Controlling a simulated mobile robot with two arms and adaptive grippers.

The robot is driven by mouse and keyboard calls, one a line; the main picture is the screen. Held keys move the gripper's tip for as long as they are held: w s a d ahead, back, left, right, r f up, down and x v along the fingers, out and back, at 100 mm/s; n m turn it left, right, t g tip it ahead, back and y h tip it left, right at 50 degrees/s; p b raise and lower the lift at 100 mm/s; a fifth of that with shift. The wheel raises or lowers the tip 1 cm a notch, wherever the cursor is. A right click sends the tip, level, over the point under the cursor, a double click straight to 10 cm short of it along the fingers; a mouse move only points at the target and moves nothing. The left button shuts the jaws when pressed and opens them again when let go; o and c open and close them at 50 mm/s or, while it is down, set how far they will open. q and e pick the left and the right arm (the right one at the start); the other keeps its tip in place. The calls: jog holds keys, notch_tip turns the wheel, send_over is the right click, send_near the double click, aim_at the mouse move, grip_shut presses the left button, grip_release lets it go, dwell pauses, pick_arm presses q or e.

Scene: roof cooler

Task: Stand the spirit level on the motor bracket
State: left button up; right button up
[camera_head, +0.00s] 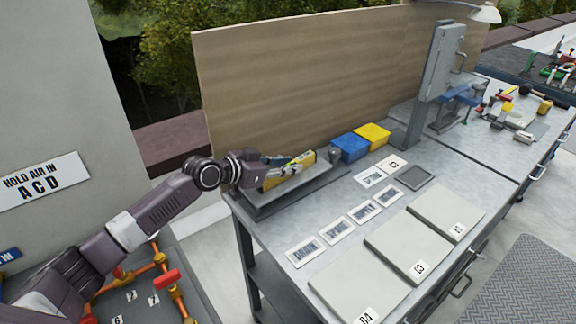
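A yellow bar that looks like the spirit level (271,183) is at the near left end of the workbench, in or just above a long grey tray (262,210). My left gripper (296,164) is at this bar, with its fingers over or beside it. The fingers are small here and overlap the bar, so I cannot tell whether they are closed on it. A grey upright stand (440,62) with a blue part (460,95) rises at the back of the bench. I cannot tell whether that blue part is the motor bracket. My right gripper is not in view.
Labelled cards (338,230) and large pale panels (408,246) lie on the workbench (300,213). A wooden screen (300,80) borders the back. Tools (508,107) lie at the far right.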

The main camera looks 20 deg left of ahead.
pick_arm(q)
jog(key=shift+o, duration=1)
jog(key=shift+s+a, duration=0.1)
jog(key=v, duration=1)
jog(key=shift+v, duration=0.9)
jog(key=shift+r, duration=0.15)
